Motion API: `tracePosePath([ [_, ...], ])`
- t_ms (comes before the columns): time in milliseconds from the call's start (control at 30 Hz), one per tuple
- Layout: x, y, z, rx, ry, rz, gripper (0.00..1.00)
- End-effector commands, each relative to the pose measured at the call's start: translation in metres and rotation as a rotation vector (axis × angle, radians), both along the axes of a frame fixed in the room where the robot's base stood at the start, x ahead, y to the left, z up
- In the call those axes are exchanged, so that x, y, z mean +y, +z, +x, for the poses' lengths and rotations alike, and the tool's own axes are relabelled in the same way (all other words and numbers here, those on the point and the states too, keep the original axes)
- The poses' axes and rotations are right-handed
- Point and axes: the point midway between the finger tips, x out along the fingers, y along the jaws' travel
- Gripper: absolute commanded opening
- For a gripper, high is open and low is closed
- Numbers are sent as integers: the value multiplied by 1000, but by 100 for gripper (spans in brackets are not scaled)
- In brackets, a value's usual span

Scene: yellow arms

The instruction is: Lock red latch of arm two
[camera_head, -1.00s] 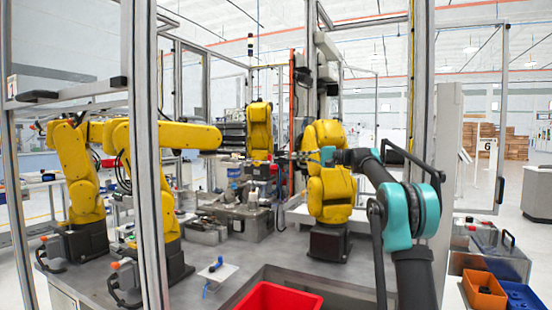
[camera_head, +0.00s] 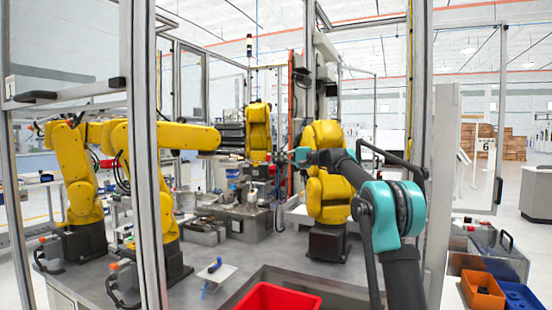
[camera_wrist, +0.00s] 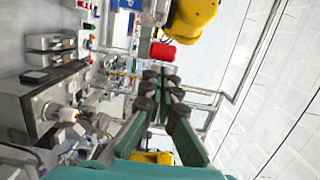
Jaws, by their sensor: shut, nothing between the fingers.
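Several yellow arms stand in the cell; in the head view two are at the left (camera_head: 80,180) (camera_head: 165,190), one is at the back (camera_head: 258,130) and one is at the right (camera_head: 328,190). I cannot tell which is arm two. Small red-orange knobs show by the left arms' bases (camera_head: 43,239) (camera_head: 114,265); neither is clearly a latch. My gripper (camera_head: 274,158) is raised in front of the right yellow arm, pointing left. In the wrist view my gripper (camera_wrist: 160,92) has green fingers with dark pads, shut and empty. A red rounded object (camera_wrist: 162,52) shows beyond the fingertips.
A red bin (camera_head: 280,297) sits at the front of the grey table (camera_head: 110,285). A white plate (camera_head: 217,272) with a blue part lies beside it. Metal frame posts (camera_head: 146,150) stand in front. Orange (camera_head: 482,290) and blue (camera_head: 520,296) bins are at the right.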

Motion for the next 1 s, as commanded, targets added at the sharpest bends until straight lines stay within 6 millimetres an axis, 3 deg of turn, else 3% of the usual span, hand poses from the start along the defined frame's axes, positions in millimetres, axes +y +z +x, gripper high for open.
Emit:
tracePosePath([
  [1000, -3, 0, -16, 0, -66, 0, 0],
])
